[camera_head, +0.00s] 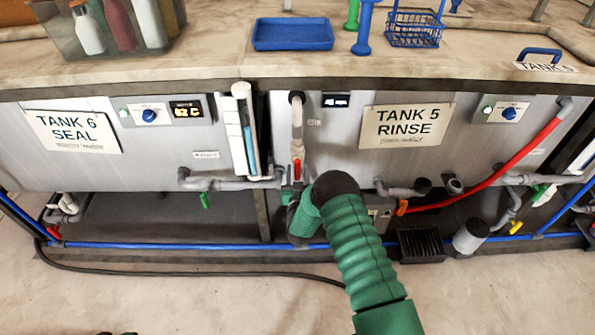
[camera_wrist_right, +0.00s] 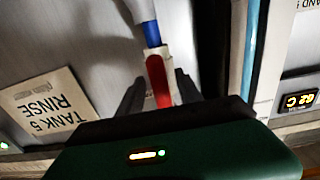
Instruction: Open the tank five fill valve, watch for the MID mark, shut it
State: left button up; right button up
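The tank five front (camera_head: 340,150) carries a "TANK 5 RINSE" sign (camera_head: 405,125). A pale pipe (camera_head: 297,120) runs down its left side to a red valve lever (camera_head: 297,170). My right gripper (camera_wrist_right: 158,92) is at this lever; in the right wrist view its fingers stand on either side of the red lever (camera_wrist_right: 157,78), seemingly with gaps. In the head view my green arm hides most of the gripper. A sight tube (camera_head: 246,135) with a blue strip stands left of the pipe; no MID mark is readable. My left gripper is not identifiable.
Tank six (camera_head: 75,165) adjoins on the left. Other coloured valve handles, a red hose (camera_head: 500,170) and grey pipes sit low along the fronts. A blue tray (camera_head: 292,34) and blue basket (camera_head: 415,28) stand on the counter. A black cable (camera_head: 180,272) crosses the floor.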

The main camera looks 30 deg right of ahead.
jog(key=shift+r, duration=0.2)
jog(key=shift+s+a, duration=0.15)
jog(key=shift+s, duration=0.1)
jog(key=p+v, duration=0.1)
jog(key=v, duration=1.5)
jog(key=shift+f+p, duration=0.25)
jog(key=shift+p, duration=0.05)
jog(key=shift+a, duration=0.1)
